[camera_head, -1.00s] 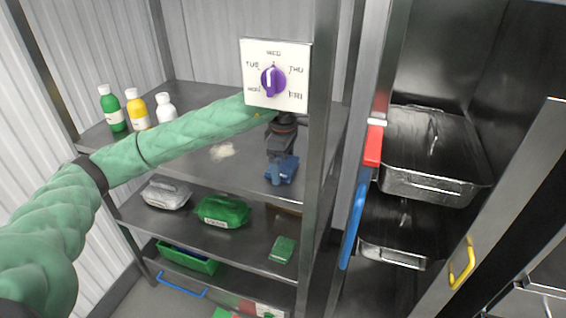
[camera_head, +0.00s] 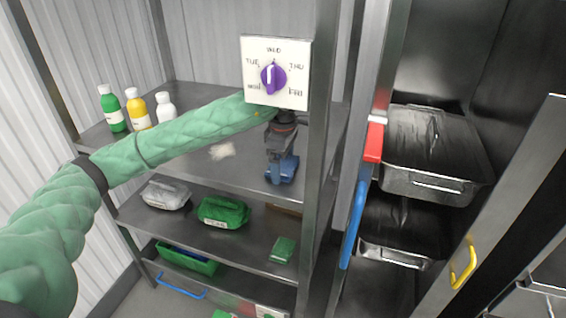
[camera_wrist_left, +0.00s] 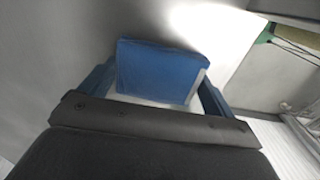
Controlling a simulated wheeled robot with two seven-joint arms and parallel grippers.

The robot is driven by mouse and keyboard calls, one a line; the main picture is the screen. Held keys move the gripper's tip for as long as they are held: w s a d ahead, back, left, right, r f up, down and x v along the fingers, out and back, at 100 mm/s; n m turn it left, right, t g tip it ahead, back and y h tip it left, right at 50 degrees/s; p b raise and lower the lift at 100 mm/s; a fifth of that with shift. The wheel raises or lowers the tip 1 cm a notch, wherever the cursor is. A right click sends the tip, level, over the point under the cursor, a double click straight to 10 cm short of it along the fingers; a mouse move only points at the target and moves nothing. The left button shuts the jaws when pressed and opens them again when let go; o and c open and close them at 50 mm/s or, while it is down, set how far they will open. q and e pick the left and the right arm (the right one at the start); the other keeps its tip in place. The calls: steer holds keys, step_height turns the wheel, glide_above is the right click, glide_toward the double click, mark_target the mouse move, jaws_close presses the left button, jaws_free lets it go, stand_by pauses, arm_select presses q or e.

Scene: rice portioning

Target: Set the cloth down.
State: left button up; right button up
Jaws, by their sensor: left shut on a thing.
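My left gripper (camera_head: 282,168) is over the right part of the upper shelf (camera_head: 240,172), pointing down. It is shut on a blue cloth (camera_wrist_left: 155,70), which shows between its two fingers in the left wrist view. In the head view the cloth and the blue fingertips blend together at the shelf surface. I cannot tell whether the cloth rests on the shelf or hangs just above it. My right gripper is not in view.
A pale patch of grains (camera_head: 222,151) lies left of the gripper. Green (camera_head: 113,112), yellow (camera_head: 138,110) and white (camera_head: 166,107) bottles stand at the shelf's left.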

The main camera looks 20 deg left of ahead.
mark_target(283, 164)
arm_select(q)
steer(key=shift+s+d+f, duration=0.1)
steer(key=shift+s+f, duration=0.15)
steer(key=shift+f, duration=0.55)
steer(key=o, duration=0.7)
steer(key=shift+r+p, duration=0.55)
steer(key=shift+p, duration=0.1)
steer(key=shift+w+r, duration=0.15)
steer(key=shift+w+r+b, duration=0.1)
steer(key=shift+r+b, duration=1.2)
steer(key=shift+r, duration=4.9)
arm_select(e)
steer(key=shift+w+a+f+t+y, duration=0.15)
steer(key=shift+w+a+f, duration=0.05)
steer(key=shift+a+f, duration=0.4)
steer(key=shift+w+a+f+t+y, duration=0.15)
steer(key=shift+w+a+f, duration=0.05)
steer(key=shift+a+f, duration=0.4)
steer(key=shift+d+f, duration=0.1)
